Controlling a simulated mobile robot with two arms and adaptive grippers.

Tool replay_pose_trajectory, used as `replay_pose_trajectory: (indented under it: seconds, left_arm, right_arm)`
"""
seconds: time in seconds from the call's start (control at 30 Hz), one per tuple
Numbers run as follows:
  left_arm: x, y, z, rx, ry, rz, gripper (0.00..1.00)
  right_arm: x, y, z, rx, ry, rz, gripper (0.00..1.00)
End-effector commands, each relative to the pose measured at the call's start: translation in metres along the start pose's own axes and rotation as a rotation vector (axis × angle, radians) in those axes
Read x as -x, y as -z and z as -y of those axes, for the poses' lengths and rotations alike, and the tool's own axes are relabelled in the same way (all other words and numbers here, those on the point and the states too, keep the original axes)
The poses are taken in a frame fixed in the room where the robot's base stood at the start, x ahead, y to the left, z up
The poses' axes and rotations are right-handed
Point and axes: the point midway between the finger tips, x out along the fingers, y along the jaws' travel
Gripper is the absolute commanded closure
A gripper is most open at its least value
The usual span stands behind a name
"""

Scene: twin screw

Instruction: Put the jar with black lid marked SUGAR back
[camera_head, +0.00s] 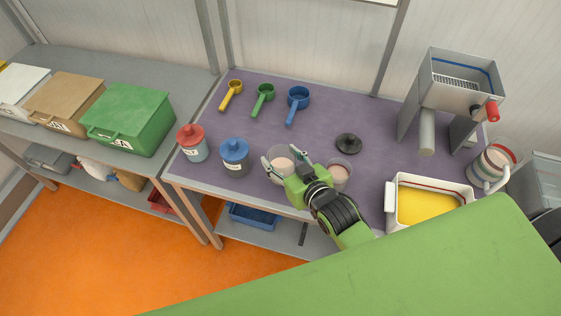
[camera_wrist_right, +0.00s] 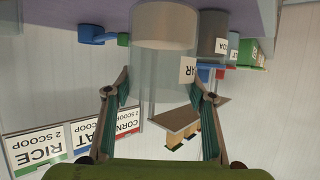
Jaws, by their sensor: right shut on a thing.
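The open clear jar (camera_head: 281,163) holds a pale pinkish-beige filling and is near the table's front edge. In the right wrist view the jar (camera_wrist_right: 165,60) appears upside down, with a label part reading "AR" at its side. My right gripper (camera_head: 279,156) has a finger on each side of this jar and is shut on it; the wrist view shows both fingers (camera_wrist_right: 161,92) too. I cannot tell whether its base touches the table. A loose black lid (camera_head: 348,143) lies on the purple tabletop behind and to the right. My left gripper is not in view.
A second open jar (camera_head: 339,176) stands close by on the right, partly hidden by my arm. Blue-lidded (camera_head: 235,155) and red-lidded (camera_head: 192,143) jars stand left. Scoops (camera_head: 263,94) lie behind. A white tub (camera_head: 391,207) with yellow contents and a grey hopper (camera_head: 459,85) stand right.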

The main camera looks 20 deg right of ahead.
Motion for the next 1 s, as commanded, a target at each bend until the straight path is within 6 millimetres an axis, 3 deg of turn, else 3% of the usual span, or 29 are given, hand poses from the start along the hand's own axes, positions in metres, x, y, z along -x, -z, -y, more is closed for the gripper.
replay_pose_trajectory:
  seconds: [0.2, 0.4, 0.8, 0.83, 0.87, 1.0]
  left_arm:
    - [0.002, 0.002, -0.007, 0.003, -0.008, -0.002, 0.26]
    - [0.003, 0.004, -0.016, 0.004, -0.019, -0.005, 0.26]
    - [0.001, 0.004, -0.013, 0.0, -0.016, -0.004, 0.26]
    - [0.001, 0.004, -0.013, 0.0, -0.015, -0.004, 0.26]
    - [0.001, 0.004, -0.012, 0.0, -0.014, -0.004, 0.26]
    - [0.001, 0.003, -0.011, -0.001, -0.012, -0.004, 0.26]
  right_arm:
    - [-0.015, -0.005, -0.002, 0.0, 0.0, -0.004, 0.75]
    - [-0.024, -0.032, -0.001, 0.0, 0.001, -0.002, 0.75]
    - [-0.026, -0.037, -0.001, 0.0, 0.001, -0.003, 0.75]
    - [-0.026, -0.038, -0.001, 0.0, 0.001, -0.001, 0.44]
    - [-0.026, -0.038, -0.001, 0.0, 0.001, -0.001, 0.37]
    - [-0.026, -0.038, -0.001, 0.0, 0.001, -0.001, 0.33]
